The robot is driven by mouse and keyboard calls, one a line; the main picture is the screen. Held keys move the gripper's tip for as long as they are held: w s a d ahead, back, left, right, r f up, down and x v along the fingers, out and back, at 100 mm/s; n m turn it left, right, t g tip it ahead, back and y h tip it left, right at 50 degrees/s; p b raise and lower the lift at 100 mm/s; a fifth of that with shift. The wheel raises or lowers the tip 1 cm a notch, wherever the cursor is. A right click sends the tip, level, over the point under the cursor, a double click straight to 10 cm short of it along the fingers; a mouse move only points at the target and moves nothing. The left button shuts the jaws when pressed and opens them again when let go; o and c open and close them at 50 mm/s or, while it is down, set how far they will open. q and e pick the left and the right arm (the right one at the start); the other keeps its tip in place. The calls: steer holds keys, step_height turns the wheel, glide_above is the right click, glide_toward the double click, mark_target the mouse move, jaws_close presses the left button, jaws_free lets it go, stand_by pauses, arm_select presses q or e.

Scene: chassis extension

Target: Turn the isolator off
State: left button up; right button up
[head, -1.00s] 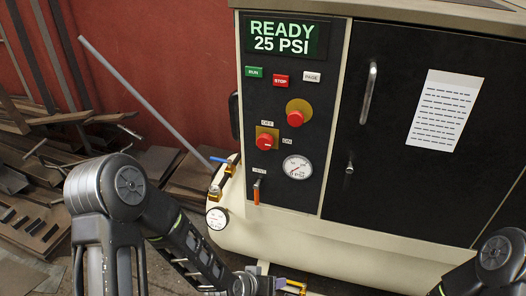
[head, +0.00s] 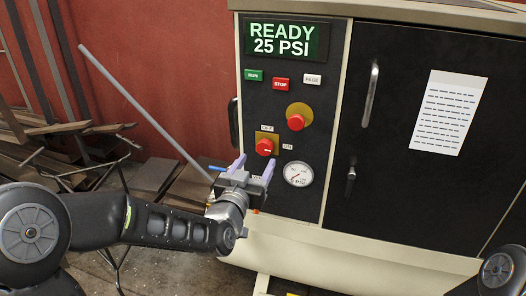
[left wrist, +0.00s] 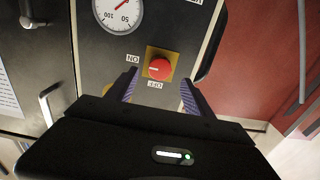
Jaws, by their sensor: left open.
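The isolator (head: 265,146) is a red rotary knob on a yellow plate, with OFF above it and ON to its right. In the left wrist view the isolator (left wrist: 159,69) appears upside down, its pale mark towards the ON label. My left gripper (head: 253,164) is open and empty, just below the knob in the head view. In the left wrist view its fingers (left wrist: 159,90) stand either side of the knob's line, apart from it. My right gripper is out of view; only part of my right arm shows at the lower right.
Nearby are the red emergency button (head: 296,117), green RUN (head: 254,75), red STOP (head: 280,84) and white PAGE (head: 313,79) buttons. The pressure gauge (head: 298,174) sits below right. A blue-handled valve and the VENT lever are partly hidden by my gripper. A door handle (head: 370,94) sticks out at right.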

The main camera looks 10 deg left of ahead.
mark_target(264, 150)
arm_select(q)
steer(key=w, duration=0.3)
steer(key=w+p, duration=0.1)
steer(key=w, duration=0.2)
steer(key=shift+w+d, duration=0.2)
steer(key=shift+w, duration=0.1)
steer(key=shift+c, duration=0.5)
jaws_close()
